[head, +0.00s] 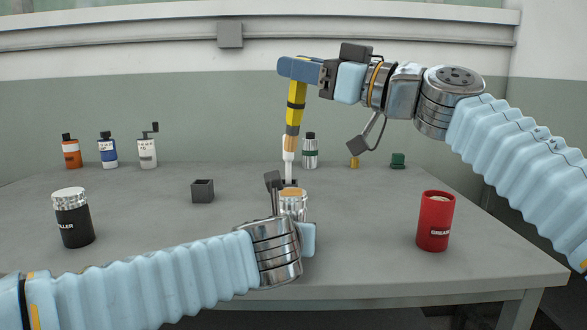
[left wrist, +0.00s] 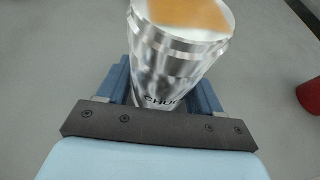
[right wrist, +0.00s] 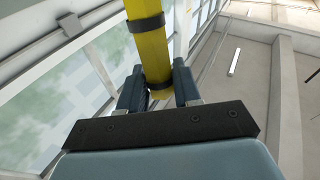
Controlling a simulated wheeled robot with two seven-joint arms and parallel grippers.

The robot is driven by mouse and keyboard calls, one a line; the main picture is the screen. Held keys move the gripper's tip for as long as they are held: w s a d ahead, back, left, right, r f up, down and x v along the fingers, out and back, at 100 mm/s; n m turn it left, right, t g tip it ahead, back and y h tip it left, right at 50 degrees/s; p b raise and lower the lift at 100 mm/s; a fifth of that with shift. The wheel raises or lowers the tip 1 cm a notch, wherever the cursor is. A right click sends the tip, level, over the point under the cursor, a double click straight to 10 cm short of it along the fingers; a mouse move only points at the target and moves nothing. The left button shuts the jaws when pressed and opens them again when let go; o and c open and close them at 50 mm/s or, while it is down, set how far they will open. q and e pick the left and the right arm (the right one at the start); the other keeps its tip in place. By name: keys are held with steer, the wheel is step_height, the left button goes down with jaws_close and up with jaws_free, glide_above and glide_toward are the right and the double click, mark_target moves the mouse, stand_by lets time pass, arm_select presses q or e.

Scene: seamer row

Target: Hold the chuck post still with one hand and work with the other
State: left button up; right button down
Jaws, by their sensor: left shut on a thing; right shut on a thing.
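The chuck post (head: 293,205) is a silver cylinder with an orange-brown top, standing on the table. My left gripper (head: 291,213) is shut around it from the front; the left wrist view shows its lettered side (left wrist: 178,65) between the blue fingers. My right gripper (head: 298,70) is shut on a yellow tool with black bands (head: 296,100), which also shows in the right wrist view (right wrist: 148,45). The tool hangs nearly upright, with a tan section and a white lower end just above or behind the post top. Whether that end touches the post I cannot tell.
A black canister with a silver lid (head: 72,218) stands at left, a red canister (head: 436,222) at right. A small dark open box (head: 202,191) sits left of the post. Orange (head: 71,152), blue-white (head: 107,151) and white (head: 147,152) bottles stand at the back left.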

arm_select(q)
steer(key=o, duration=1.2)
steer(key=shift+s, duration=0.1)
